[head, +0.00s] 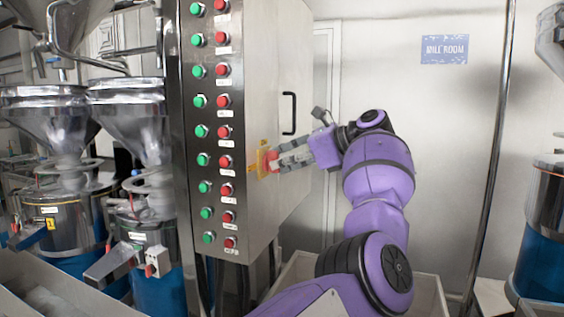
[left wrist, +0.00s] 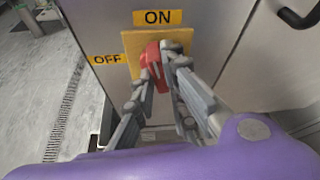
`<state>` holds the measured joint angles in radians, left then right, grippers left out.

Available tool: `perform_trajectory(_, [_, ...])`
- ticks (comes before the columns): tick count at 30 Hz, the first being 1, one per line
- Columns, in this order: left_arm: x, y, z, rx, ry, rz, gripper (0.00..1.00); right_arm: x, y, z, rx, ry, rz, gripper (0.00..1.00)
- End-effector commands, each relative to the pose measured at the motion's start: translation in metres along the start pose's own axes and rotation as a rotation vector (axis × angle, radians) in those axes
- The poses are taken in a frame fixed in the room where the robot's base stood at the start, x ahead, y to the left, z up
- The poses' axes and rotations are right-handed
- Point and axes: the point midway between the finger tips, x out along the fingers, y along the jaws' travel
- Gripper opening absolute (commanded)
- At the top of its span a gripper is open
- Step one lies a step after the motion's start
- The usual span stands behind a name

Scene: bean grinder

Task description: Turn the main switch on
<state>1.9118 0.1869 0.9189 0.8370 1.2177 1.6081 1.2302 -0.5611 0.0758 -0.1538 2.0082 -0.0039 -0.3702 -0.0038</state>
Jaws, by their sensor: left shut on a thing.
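The main switch is a red handle (left wrist: 153,62) on a yellow plate (left wrist: 131,44) on the side of the steel control cabinet. An ON label (left wrist: 158,17) is above the plate and an OFF label (left wrist: 107,59) is at its left. My left gripper (left wrist: 159,68) is shut on the red handle, with one finger on each side. In the head view my left gripper (head: 277,160) reaches the red handle (head: 264,159) from the right. My right gripper is not in view.
The cabinet (head: 268,60) has rows of green and red buttons on its front and a black door handle (head: 289,113) above my gripper. Steel grinders with hoppers (head: 128,115) stand at the left. A thin metal pole (head: 497,130) stands at the right.

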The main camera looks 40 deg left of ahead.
Motion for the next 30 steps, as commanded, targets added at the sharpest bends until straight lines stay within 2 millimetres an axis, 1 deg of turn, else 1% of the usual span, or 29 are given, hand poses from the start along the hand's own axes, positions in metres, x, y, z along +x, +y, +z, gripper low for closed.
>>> perform_trajectory(6, [0.0004,-0.0017,-0.0007,0.120,-0.001,0.048,0.00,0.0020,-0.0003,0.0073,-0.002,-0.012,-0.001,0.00])
perform_trajectory(12, [0.0004,-0.0018,-0.0007,0.182,0.000,0.075,0.00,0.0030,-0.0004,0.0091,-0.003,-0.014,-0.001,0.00])
perform_trajectory(29, [0.0002,-0.0015,-0.0005,0.209,0.000,0.087,0.00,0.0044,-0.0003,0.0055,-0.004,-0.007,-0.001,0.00])
perform_trajectory(30, [0.0002,-0.0015,-0.0005,0.209,0.000,0.087,0.15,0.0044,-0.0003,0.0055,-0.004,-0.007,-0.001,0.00])
